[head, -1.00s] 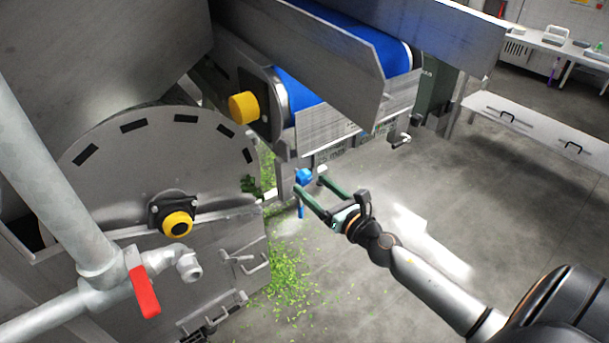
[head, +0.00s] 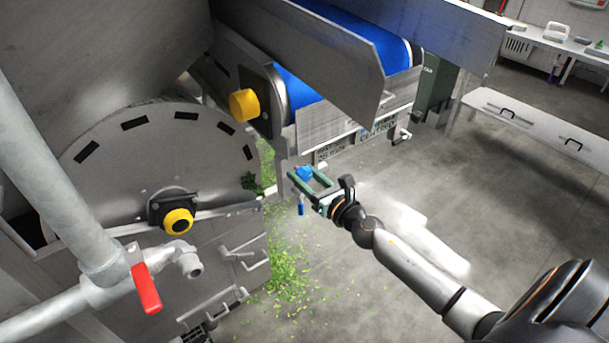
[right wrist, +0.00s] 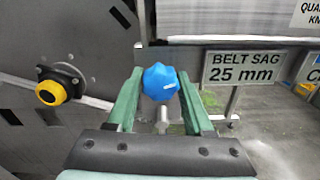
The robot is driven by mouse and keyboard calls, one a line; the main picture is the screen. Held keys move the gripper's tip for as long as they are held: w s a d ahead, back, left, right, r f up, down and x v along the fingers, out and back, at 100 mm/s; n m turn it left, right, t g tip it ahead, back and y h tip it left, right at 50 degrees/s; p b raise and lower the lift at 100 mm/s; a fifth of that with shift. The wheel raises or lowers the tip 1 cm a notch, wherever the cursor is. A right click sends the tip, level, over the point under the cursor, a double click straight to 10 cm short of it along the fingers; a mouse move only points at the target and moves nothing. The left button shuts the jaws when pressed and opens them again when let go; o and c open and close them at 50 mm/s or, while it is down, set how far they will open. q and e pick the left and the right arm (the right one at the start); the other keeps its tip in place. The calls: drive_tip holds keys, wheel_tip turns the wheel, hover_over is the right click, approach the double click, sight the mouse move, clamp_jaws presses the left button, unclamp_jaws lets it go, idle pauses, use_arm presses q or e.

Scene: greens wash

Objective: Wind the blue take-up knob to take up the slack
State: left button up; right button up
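The blue take-up knob (head: 304,172) sits under the end of the blue-belted conveyor. In the right wrist view the lobed knob (right wrist: 160,82) faces me, with a white mark on it and a metal shaft below. My right gripper (head: 306,175) is at the knob, its two green fingers one on each side. In the right wrist view the fingers of this gripper (right wrist: 159,88) stand apart with the knob between their tips. The left finger looks very close to the knob, and a gap shows at the right finger; contact is unclear. My left gripper is not in view.
A yellow knob (head: 244,105) is on the conveyor's end. A sign (right wrist: 241,67) reads "BELT SAG 25 mm". A drum housing (head: 150,160), pipes and a red valve lever (head: 146,289) stand at left. Green scraps (head: 287,280) litter the floor. Open floor lies at right.

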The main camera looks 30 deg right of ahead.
clamp_jaws()
drive_tip(key=shift+m, duration=0.3)
